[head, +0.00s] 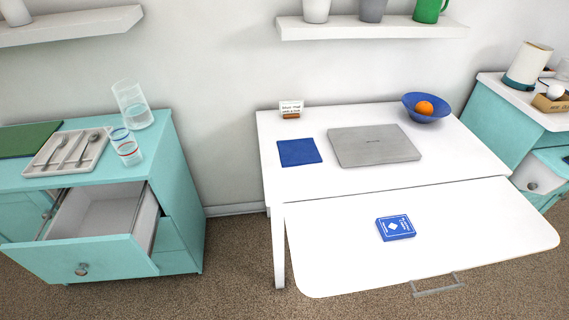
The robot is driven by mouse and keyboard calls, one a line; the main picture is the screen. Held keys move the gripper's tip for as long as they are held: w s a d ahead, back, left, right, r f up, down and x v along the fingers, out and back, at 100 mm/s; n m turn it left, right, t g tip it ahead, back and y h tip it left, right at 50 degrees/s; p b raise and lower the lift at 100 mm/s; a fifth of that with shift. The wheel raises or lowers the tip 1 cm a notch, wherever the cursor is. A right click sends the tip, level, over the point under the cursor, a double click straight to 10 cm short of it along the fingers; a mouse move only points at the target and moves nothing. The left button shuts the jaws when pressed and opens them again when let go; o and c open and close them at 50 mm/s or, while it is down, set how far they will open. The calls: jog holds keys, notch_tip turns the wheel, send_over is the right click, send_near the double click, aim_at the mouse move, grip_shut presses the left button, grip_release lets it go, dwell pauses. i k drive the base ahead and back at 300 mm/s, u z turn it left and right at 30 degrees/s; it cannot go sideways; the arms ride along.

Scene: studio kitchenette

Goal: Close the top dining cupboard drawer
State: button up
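The top drawer (92,258) of the turquoise dining cupboard (183,190) at the left is pulled well out. Its grey-white inside (100,212) looks empty where I can see it, and a round metal knob (82,270) sits on its front. The drawer front stands clear of the cupboard body. My gripper is not in the head view.
A cutlery tray (42,170), glasses (126,152) and a green mat (25,138) stand on the cupboard.

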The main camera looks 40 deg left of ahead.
aim_at(103, 232)
jog(key=z, duration=0.1)
jog(key=i, duration=0.15)
jog(key=u, duration=3.25)
jog(key=k, duration=0.8)
jog(key=u, duration=0.2)
jog(key=i, duration=0.85)
jog(key=z, duration=0.05)
